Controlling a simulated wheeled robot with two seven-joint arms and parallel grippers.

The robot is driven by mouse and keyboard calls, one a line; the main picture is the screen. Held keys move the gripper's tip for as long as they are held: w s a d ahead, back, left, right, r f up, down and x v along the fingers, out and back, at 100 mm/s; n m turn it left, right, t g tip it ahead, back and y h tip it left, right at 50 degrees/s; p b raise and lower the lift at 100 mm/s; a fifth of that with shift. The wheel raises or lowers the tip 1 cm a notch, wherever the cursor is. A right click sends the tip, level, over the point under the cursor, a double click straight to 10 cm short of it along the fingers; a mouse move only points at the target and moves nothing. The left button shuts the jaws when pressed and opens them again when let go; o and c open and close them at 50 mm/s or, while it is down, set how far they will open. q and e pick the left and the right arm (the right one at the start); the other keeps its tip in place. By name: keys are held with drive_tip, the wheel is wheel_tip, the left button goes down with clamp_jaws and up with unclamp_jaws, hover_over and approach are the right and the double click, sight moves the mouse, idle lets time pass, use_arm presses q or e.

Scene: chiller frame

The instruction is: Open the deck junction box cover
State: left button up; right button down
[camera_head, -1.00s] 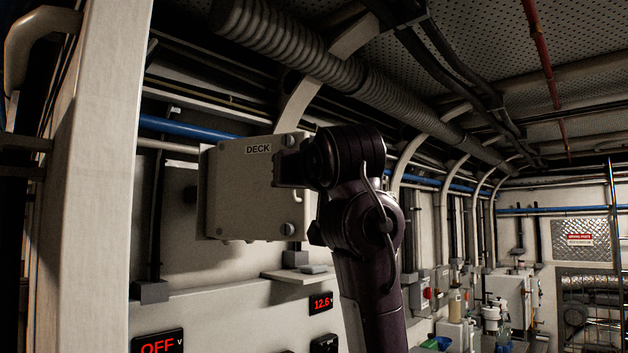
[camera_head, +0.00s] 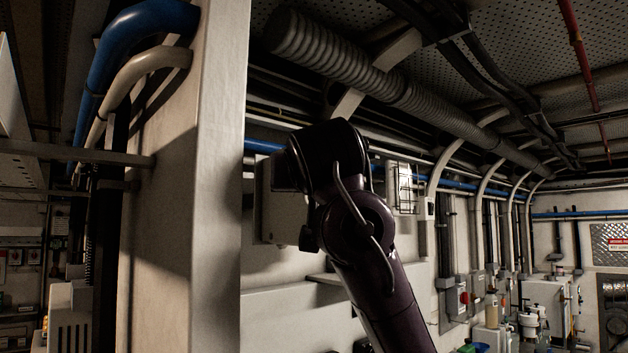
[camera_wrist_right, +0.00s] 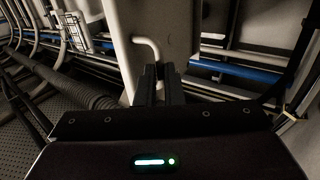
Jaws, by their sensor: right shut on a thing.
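The deck junction box (camera_head: 283,215), a beige box on the wall, shows only in part in the head view, between the pale pillar and my right wrist. Its label and most of its front are hidden, so I cannot tell how far the cover stands open. My left gripper is not in view.
The pale pillar (camera_head: 215,180) stands close on the left, with blue and beige pipes bending beside it. A ribbed duct (camera_head: 370,80) runs overhead. A caged lamp (camera_head: 404,190) is on the wall right of my wrist. Bottles and equipment stand at the lower right.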

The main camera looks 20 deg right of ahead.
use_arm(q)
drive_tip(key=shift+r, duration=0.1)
use_arm(e)
drive_tip(key=shift+d+r, duration=0.15)
drive_tip(key=shift+r, duration=0.1)
